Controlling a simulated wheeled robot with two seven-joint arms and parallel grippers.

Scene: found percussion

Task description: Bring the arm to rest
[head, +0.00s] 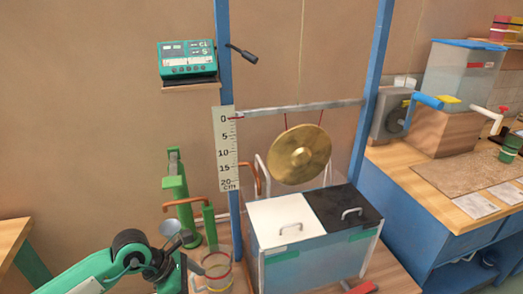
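My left arm comes in from the lower left, with teal links and dark joints. My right arm and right gripper are not in view. A brass gong (299,154) hangs by red cords from a grey bar (290,110) between two blue posts. Nothing touches the gong.
A tank with a white lid (285,224) and a black lid (343,206) stands below the gong. A clear jug (216,267) and green pump (177,190) are close to my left arm. A workbench (470,205) stands at right.

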